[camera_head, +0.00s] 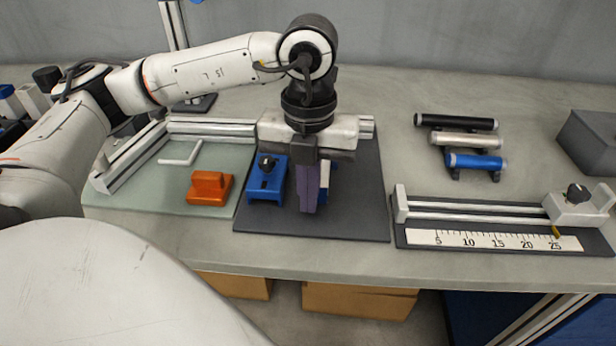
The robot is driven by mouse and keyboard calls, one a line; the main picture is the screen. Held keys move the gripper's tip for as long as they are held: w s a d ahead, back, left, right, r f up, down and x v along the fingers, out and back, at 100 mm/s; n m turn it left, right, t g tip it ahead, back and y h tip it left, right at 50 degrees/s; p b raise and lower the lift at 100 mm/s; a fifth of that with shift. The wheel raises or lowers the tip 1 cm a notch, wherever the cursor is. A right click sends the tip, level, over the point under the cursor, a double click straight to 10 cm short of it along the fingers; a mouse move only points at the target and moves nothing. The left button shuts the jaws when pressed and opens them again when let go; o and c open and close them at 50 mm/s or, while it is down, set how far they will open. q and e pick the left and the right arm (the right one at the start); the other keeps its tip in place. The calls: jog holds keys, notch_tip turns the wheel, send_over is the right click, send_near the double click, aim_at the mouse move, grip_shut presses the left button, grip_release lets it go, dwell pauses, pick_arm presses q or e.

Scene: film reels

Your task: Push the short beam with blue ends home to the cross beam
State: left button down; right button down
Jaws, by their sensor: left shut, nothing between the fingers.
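My left gripper (308,204) is shut and empty, pointing down over the dark mat (360,215) with its purple fingers together. Just behind and right of the fingers, a short beam with blue ends (325,182) shows only as a narrow white and blue strip. The fingers hide most of it, and I cannot tell whether they touch it. The silver cross beam (367,127) lies along the back of the dark mat, its middle hidden by my gripper. Whether the short beam meets it is hidden. My right gripper is not in view.
A blue block with a black knob (267,182) stands close left of my fingers. An orange block (209,188) and a white hex key (182,155) lie on the green mat. A ruler fixture (490,238) and several rollers (474,161) are right. The dark mat's right side is clear.

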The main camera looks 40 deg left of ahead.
pick_arm(q)
jog(key=shift+s+d, duration=0.55)
jog(key=shift+s, duration=0.3)
jog(key=shift+s+r, duration=0.4)
jog(key=shift+r, duration=0.4)
notch_tip(320, 180, up, 8)
jog(key=p, duration=0.1)
jog(key=shift+r, duration=0.2)
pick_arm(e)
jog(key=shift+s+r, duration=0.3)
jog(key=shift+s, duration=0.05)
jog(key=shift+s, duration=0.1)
